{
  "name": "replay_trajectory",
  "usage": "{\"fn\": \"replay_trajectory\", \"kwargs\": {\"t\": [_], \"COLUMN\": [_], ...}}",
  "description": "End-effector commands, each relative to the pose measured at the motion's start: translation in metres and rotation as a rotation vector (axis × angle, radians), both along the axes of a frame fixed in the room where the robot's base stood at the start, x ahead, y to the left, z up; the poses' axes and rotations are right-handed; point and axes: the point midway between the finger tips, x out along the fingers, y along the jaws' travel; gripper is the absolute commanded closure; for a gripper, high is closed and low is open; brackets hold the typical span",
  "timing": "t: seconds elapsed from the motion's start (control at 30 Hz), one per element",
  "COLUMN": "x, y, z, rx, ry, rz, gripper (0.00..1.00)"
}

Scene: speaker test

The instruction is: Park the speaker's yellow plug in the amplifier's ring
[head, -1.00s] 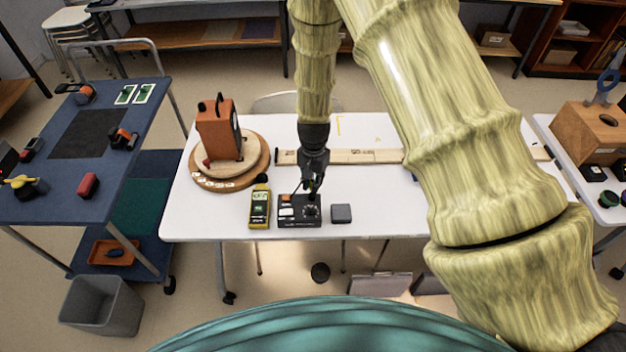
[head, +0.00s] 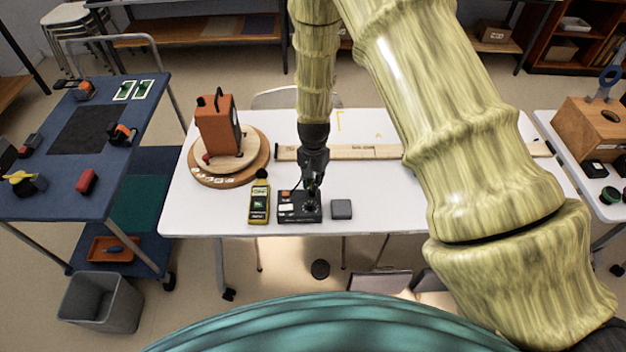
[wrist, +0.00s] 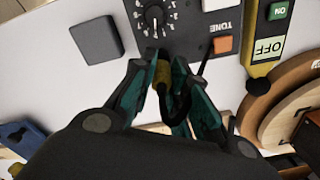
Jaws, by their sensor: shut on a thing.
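My gripper (wrist: 162,85) is shut on the yellow plug (wrist: 162,71), with a dark cable loop beside it between the fingers. The gripper points down over the amplifier (head: 285,211), a black box near the table's front edge. In the wrist view, the plug is just beside the amplifier's round dial (wrist: 155,18); I cannot tell whether it touches the amplifier. The ring cannot be made out. The speaker (head: 215,128) is an orange box on a round wooden turntable at the left of the table. In the head view, my gripper (head: 312,190) hides the plug.
A yellow meter (head: 259,204) stands close left of the amplifier, and a small dark grey block (head: 341,209) lies to its right. A wooden rule (head: 350,152) lies behind. The white table (head: 400,205) is clear at the front right.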

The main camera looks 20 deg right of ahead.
Motion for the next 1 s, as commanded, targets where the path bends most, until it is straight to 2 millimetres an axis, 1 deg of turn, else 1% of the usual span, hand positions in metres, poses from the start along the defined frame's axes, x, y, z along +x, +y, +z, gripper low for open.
{"fn": "replay_trajectory", "kwargs": {"t": [1.0], "x": [0.0], "y": [0.0], "z": [-0.011], "rx": [0.0], "ry": [0.0], "rz": [0.0], "gripper": [1.0]}}
